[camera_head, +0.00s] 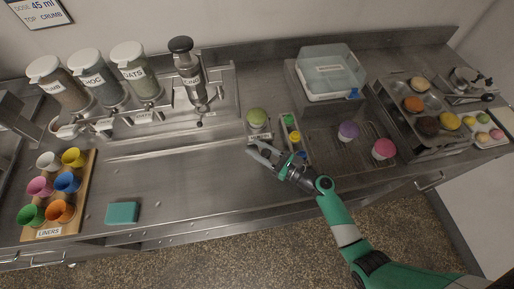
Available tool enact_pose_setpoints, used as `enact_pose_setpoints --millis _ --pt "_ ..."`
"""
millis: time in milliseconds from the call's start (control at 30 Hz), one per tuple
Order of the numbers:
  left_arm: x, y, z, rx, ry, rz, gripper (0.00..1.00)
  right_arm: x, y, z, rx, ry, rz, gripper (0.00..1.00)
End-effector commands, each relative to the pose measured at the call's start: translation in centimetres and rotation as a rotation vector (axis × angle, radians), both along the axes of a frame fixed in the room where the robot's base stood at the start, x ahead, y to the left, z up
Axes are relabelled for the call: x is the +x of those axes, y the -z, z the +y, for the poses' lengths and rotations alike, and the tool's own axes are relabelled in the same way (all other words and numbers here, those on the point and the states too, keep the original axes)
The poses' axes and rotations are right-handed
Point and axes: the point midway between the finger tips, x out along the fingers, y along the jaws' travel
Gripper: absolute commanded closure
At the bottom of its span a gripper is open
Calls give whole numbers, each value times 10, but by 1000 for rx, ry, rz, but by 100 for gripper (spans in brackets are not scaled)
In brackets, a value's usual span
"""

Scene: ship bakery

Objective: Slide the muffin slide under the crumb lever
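A green-topped muffin (257,117) in a pale liner stands upright on a small slide (261,136) at the right end of the long steel counter. The crumb jar (58,84) is the leftmost of the three topping jars, and its lever (66,130) sticks out low in front of it. That lever is far to the left of the muffin. My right gripper (258,150) is just in front of the muffin slide, fingers apart and apparently empty. Whether a finger touches the slide cannot be told. My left gripper is not in view.
The counter (175,165) between slide and levers is mostly clear, with a few crumbs. The icing dispenser (189,75) stands behind it. A teal sponge (122,213) and liner board (84,208) lie at left. Small bottles (294,138) and a cooling rack (327,148) are right of my gripper.

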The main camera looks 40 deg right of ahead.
Motion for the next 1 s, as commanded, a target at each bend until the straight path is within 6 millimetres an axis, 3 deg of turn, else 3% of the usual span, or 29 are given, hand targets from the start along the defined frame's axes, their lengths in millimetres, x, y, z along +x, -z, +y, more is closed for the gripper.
enact_pose_setpoints --millis 33,100,1000 --pt "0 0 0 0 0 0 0 0 0 0 0 0 0 88" --pt "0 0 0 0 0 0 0 0 0 0 0 0 0 100" --pt "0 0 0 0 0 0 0 0 0 0 0 0 0 100"
